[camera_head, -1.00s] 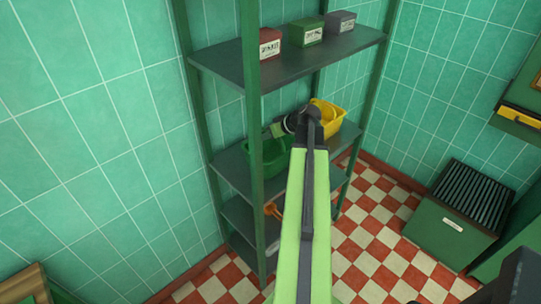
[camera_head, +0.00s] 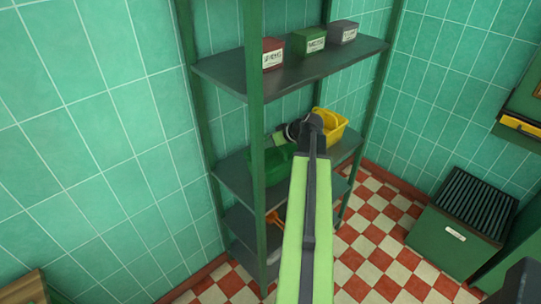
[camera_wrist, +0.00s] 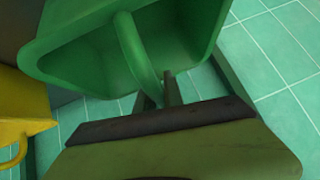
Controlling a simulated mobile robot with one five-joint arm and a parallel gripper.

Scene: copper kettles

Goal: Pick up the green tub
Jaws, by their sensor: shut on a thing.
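The green tub (camera_head: 268,168) is on the middle shelf of a rack in the head view, partly hidden by a green post and my arm. In the wrist view the green tub (camera_wrist: 85,62) fills the top, its open inside and curved handle strip facing the camera. My gripper (camera_wrist: 168,90) is shut on this handle strip, with its dark fingers at the strip's lower end. In the head view my gripper (camera_head: 285,138) reaches in from the right, at the tub's upper right side. I cannot tell whether the tub is clear of the shelf.
A yellow tub (camera_head: 334,125) stands close on the right; it also shows in the wrist view (camera_wrist: 22,122). The upper shelf (camera_head: 325,66) above holds red, green and grey boxes. An orange item (camera_head: 275,218) lies on a lower shelf. A green bin (camera_head: 452,236) stands right.

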